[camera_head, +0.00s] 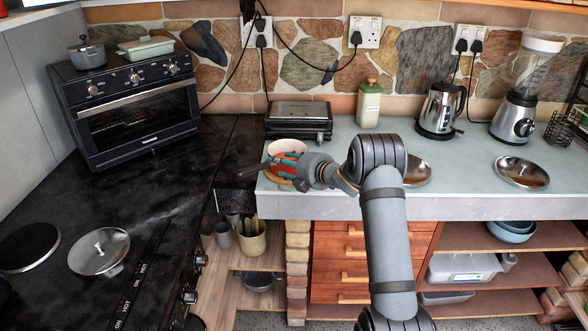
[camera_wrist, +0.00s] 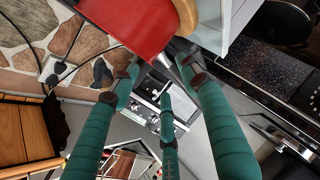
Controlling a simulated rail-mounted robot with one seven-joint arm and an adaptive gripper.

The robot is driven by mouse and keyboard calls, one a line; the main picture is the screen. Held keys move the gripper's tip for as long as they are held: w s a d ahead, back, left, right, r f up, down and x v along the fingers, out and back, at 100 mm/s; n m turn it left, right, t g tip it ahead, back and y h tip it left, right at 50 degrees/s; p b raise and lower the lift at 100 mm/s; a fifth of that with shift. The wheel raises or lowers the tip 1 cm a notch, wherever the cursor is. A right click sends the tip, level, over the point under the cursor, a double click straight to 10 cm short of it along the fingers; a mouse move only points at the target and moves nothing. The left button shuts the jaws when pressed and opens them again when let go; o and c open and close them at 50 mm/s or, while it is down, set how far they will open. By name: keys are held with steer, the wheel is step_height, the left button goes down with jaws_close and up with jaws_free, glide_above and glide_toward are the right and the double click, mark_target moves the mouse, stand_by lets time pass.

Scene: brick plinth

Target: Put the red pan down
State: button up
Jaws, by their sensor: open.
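In the wrist view the pan's red surface (camera_wrist: 135,25) fills the top, beyond my gripper's fingertips (camera_wrist: 160,78). The teal fingers are spread apart with nothing seen between them. I cannot tell whether a finger touches the pan, or whether the pan rests fully on the counter.
The pale counter (camera_head: 340,165) has shiny lids (camera_head: 522,172), a kettle (camera_head: 440,108), a blender (camera_head: 518,95) and a bottle (camera_head: 369,103). A toaster (camera_head: 299,119) stands close behind the pan. A dark hob (camera_head: 100,215) and an oven (camera_head: 128,108) are at left.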

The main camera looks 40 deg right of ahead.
steer(key=b+v, duration=0.1)
steer(key=v, duration=0.6)
